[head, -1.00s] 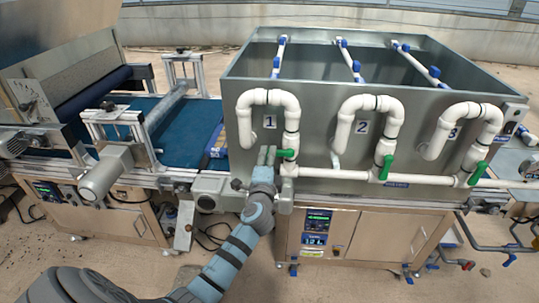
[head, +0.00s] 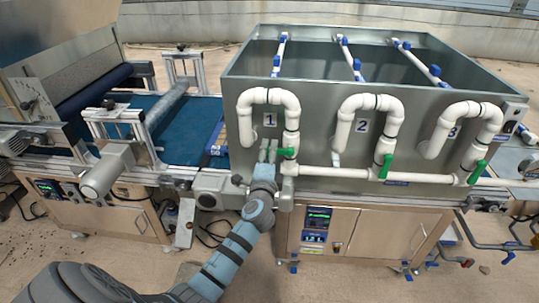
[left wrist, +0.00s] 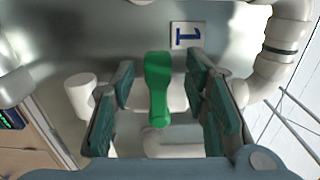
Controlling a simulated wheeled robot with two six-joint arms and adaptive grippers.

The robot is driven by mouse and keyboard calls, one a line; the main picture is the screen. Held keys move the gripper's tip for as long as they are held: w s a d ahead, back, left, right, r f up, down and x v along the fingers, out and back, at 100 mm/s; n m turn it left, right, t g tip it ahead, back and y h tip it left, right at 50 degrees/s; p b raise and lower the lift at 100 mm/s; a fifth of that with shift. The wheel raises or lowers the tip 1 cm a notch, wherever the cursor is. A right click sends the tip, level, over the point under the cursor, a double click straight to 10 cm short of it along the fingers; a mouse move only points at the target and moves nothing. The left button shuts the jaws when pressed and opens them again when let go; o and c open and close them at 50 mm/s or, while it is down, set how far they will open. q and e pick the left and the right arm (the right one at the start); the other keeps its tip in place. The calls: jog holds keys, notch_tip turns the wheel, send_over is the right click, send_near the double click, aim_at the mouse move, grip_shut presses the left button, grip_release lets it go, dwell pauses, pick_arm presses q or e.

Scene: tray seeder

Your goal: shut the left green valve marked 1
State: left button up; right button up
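The green valve handle marked 1 (head: 287,152) is on the white pipe at the left of the grey tank, below the label 1 (head: 270,120). It appears to lie sideways, while the other green handles hang more upright. My left gripper (head: 267,153) is just left of it, close to the tank front. In the left wrist view, the green handle (left wrist: 158,85) stands between the two open fingers of the left gripper (left wrist: 160,75), with a gap on each side. The label 1 (left wrist: 187,35) shows above it. My right gripper is not in view.
Valves 2 (head: 385,165) and 3 (head: 477,172) are farther right on the same white horizontal pipe (head: 335,173). Curved white pipes (head: 268,97) stand out from the tank front (head: 320,150). A blue conveyor belt (head: 185,140) is at the left.

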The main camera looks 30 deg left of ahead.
pick_arm(q)
jog(key=v, duration=1.2)
jog(key=shift+f, duration=0.1)
